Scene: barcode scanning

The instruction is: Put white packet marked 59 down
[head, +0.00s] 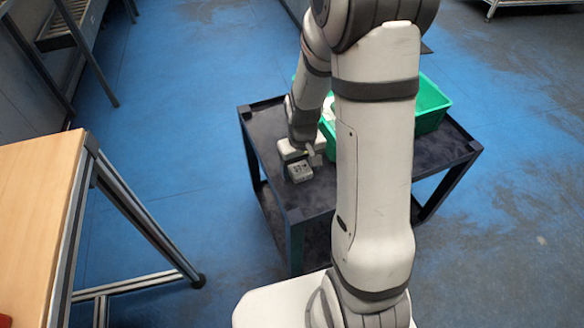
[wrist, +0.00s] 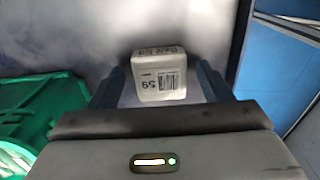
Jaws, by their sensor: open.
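The white packet marked 59 (wrist: 160,76) rests on the dark cart top, between and slightly beyond my fingertips in the wrist view. Its printed label and barcode face my wrist camera. In the head view the packet (head: 299,171) is on the left part of the cart, just below my gripper (head: 300,157). My gripper (wrist: 162,84) is open, with a finger on each side of the packet and gaps visible between fingers and packet. My arm hides part of the cart in the head view.
A green crate (head: 433,105) stands on the dark cart (head: 270,125) behind my arm; its side (wrist: 50,100) shows at left in the wrist view. A wooden-topped table (head: 35,215) is at the left. Blue floor (head: 175,130) lies open between them.

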